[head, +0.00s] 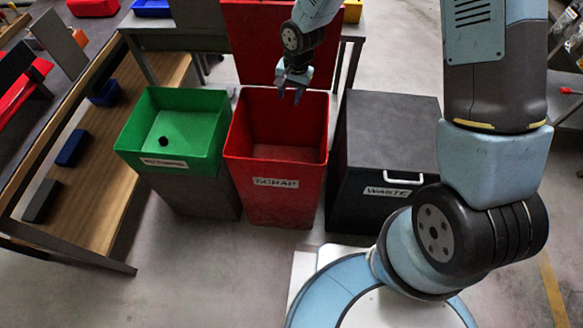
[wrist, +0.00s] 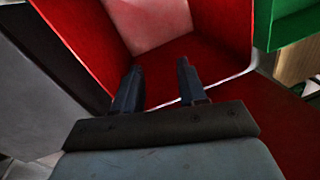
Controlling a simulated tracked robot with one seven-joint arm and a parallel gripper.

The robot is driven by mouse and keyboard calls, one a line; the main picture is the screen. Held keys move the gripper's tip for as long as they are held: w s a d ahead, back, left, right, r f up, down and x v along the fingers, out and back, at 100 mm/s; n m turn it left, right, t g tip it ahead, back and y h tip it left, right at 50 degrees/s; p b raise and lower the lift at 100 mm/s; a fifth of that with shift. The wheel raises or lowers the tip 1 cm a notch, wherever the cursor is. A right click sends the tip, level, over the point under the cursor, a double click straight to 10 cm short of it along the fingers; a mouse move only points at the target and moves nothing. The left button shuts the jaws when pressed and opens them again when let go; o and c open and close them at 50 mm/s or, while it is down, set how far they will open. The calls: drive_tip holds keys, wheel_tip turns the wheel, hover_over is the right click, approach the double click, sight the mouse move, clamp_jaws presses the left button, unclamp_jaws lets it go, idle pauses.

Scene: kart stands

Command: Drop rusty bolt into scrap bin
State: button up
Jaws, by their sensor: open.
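The red scrap bin (head: 275,195), labelled SCRAP, stands open in the middle of the head view, with a red panel upright behind it. My gripper (head: 288,92) points down over the bin's back part. In the wrist view, my gripper (wrist: 158,72) has its two fingers apart with nothing between them, and the red bin walls (wrist: 225,60) lie beyond. I cannot make out a rusty bolt in either view. The part of the bin's inside that shows looks bare; its near bottom is hidden by the front wall.
A green bin (head: 195,110) left of the scrap bin holds a small dark round thing (head: 163,141). A black bin (head: 385,150) labelled WASTE, with a closed top, stands on the right. A wooden shelf (head: 110,130) with blue trays is at the left. Floor shows in front.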

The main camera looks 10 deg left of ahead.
drive_tip(key=w+d+r, duration=0.1)
drive_tip(key=d+r, duration=0.2)
drive_tip(key=r, duration=0.6)
drive_tip(key=shift+w+d, duration=0.2)
drive_tip(key=s+d+r+t+h, duration=0.1)
drive_tip(key=s+d+r+t, duration=0.1)
drive_tip(key=d+r, duration=0.75)
drive_tip(key=s+d+r+t+h, duration=0.1)
drive_tip(key=s+d+r, duration=0.2)
drive_tip(key=d+r, duration=0.65)
drive_tip(key=s+d+r+n+t, duration=0.1)
drive_tip(key=s+d+r, duration=0.4)
drive_tip(key=s, duration=0.3)
drive_tip(key=s+d+r+t, duration=0.1)
drive_tip(key=s+d+r, duration=0.4)
drive_tip(key=s, duration=0.3)
drive_tip(key=shift+s+d+r+n, duration=0.15)
drive_tip(key=shift+d+r+n, duration=0.2)
drive_tip(key=shift+r+n, duration=0.05)
drive_tip(key=shift+a, duration=0.15)
